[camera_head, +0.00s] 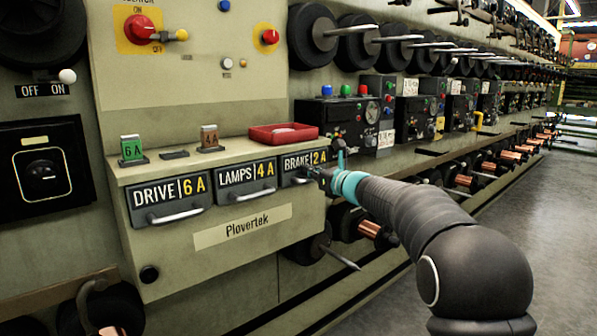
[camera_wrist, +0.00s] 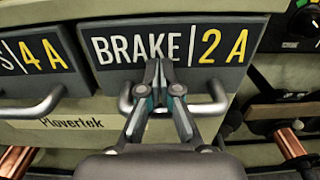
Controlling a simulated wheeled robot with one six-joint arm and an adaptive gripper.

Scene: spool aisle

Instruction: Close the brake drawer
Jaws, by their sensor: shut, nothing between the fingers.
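The brake drawer (camera_head: 303,160) is the rightmost of three labelled drawers in the beige cabinet, with a dark front marked "BRAKE 2 A". Its front fills the upper middle of the wrist view (camera_wrist: 205,72). Its pale bar handle (camera_wrist: 208,109) runs below the label, its middle hidden behind my fingers. My gripper (camera_wrist: 159,66) is shut and empty in front of the drawer's middle, fingertips over the lower label area. I cannot tell whether they touch the front. The drawer front looks about level with its neighbours; a small gap cannot be ruled out.
The lamps drawer (camera_head: 246,178) and drive drawer (camera_head: 168,201) are to the left. Spools and control boxes (camera_head: 345,122) line the right. The aisle floor (camera_head: 520,215) is clear.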

